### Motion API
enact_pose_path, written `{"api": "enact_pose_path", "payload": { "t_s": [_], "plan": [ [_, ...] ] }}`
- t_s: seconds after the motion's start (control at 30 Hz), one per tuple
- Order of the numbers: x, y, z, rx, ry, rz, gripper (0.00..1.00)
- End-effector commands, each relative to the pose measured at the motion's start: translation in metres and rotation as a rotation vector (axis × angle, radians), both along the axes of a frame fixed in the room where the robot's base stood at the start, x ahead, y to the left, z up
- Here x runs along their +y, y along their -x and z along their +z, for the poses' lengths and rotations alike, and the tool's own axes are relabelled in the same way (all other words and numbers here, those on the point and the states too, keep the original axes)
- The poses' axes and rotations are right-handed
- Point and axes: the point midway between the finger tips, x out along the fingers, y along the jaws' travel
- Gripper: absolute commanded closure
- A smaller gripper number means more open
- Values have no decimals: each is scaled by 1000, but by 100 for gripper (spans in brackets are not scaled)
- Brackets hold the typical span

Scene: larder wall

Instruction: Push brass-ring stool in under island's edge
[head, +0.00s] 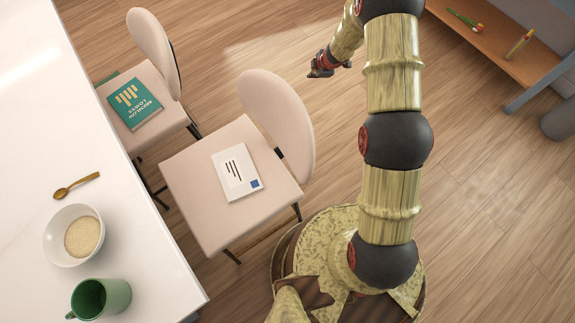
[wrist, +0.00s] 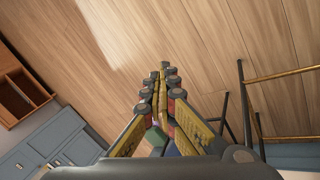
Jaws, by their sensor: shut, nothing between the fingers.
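Two cream stools with curved backrests stand along the white island (head: 60,130). The near stool (head: 195,170) has a white printed card (head: 237,172) on its seat. The far stool (head: 148,75) has a teal book (head: 135,104) on its seat. In the wrist view, dark legs with brass bars (wrist: 285,75) show at the right; I cannot tell which stool they belong to. Both seats reach close to the island's edge, and the overlap is unclear. My gripper (head: 318,72) is shut and empty, beyond the near backrest and right of the far one, apart from both. Its closed fingers fill the middle of the wrist view (wrist: 162,75).
A bowl (head: 73,235), a green mug (head: 100,298) and a wooden spoon (head: 76,186) are on the island. A wooden shelf (head: 490,45) with small items stands at the upper right. Blue-grey cabinets (wrist: 40,145) show in the wrist view. Wooden floor lies open behind the stools.

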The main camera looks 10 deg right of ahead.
Motion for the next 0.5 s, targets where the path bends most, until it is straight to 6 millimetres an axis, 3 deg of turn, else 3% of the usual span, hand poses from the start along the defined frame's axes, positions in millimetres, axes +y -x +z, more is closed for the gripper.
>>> {"api": "enact_pose_path", "payload": {
  "t_s": [0.03,0.2,0.4,0.5],
  "plan": [
    [6,10,-39,37,-11,48,100],
    [29,53,-145,155,-61,228,100],
    [51,131,-259,311,-139,429,100],
    [59,173,-305,384,-179,517,100]
  ]
}}
